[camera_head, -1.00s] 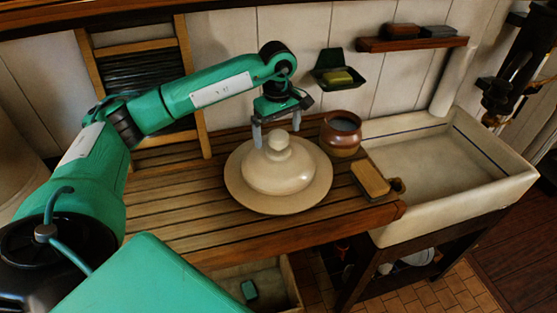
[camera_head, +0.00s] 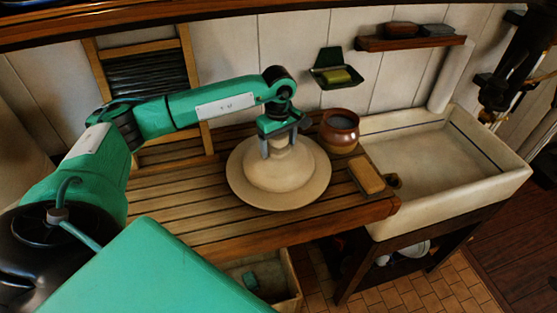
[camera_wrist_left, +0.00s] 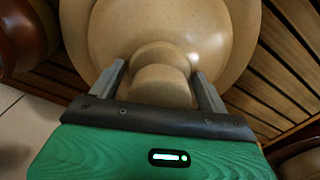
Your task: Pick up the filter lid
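The filter lid (camera_head: 278,175) is a cream, domed, wide-rimmed lid with a round knob, lying on the slatted wooden counter in the head view. It also shows in the left wrist view (camera_wrist_left: 205,30), with its knob (camera_wrist_left: 160,84) near the gripper. My left gripper (camera_head: 281,152) is directly over the lid. Its two fingers (camera_wrist_left: 160,80) are apart, one on each side of the knob, with the knob between them. Small gaps seem to remain between fingers and knob. Part of the knob is hidden by the gripper in the head view. My right gripper is not in view.
A brown pot (camera_head: 340,132) stands just behind and right of the lid. A tan block or brush (camera_head: 366,176) lies at the counter's right end, beside a white sink (camera_head: 440,165). A soap holder (camera_head: 334,72) hangs on the wall. The counter's left part is clear.

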